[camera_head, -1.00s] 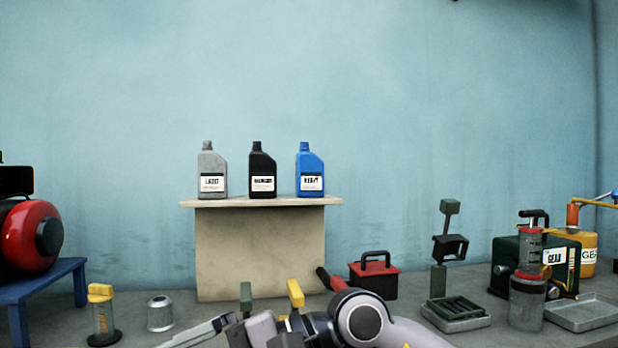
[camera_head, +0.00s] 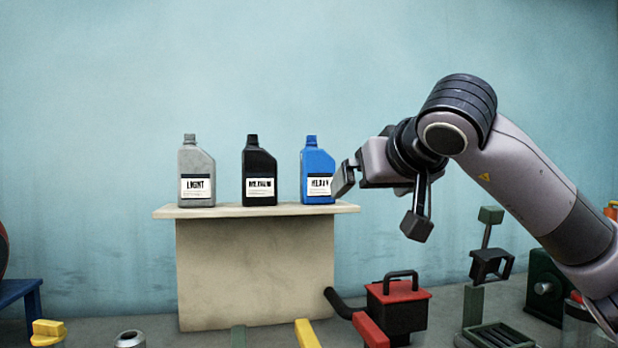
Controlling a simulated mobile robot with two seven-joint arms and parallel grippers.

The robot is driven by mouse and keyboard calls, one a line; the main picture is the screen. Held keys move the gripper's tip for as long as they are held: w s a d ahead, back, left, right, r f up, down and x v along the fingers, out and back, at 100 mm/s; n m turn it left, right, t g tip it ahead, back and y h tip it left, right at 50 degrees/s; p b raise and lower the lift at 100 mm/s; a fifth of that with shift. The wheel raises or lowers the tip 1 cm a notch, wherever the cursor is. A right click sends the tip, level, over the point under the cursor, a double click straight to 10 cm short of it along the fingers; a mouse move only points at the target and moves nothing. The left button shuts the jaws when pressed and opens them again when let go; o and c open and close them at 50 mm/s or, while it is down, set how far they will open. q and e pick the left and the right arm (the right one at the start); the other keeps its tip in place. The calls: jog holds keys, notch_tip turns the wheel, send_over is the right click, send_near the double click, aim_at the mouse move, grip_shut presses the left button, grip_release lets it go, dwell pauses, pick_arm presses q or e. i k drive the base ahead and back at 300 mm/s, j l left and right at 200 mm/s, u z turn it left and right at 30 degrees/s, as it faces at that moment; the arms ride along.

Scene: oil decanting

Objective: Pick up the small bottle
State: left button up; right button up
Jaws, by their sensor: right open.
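Three similar bottles stand upright in a row on a raised stand: a grey bottle (camera_head: 196,168), a black bottle (camera_head: 259,170) and a blue bottle (camera_head: 317,168). Each has a white label, and none is plainly smaller than the others. My right gripper (camera_head: 382,203) is open and empty, to the right of the blue bottle. One finger appears close to the blue bottle's right edge; I cannot tell whether they touch. The other finger hangs lower, to the right. My left gripper is not in view.
The stand (camera_head: 250,265) has a pale flat top. A red and black box (camera_head: 398,305) with a handle sits below my right arm. A green-topped post device (camera_head: 488,262) stands to its right. A yellow-topped item (camera_head: 48,332) is at lower left.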

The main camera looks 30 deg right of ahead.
aim_at(318, 167)
jog(key=i+l, duration=0.15)
jog(key=i, duration=0.3)
jog(key=i+l, duration=0.15)
jog(key=i, duration=0.25)
